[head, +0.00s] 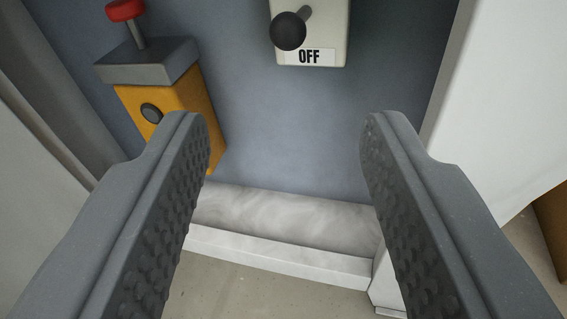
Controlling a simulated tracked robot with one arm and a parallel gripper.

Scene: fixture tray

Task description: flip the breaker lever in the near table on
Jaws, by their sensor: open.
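The breaker lever (289,30) is a short rod with a black ball knob, on a cream box at the top of the head view. The box carries a white label (310,57) that reads OFF. The top of the box is cut off by the frame edge. My gripper (282,125) is open and empty, with its two dark ridged fingers wide apart. The lever lies beyond and above the fingertips in the picture, between them sideways. Nothing touches the fingers that I can see.
A yellow block (170,105) with a grey top and a red knob (125,10) stands at the left, partly behind the left finger. A blue-grey panel (290,140) is behind. A pale ledge (290,250) runs below it. A white wall (490,120) stands at the right.

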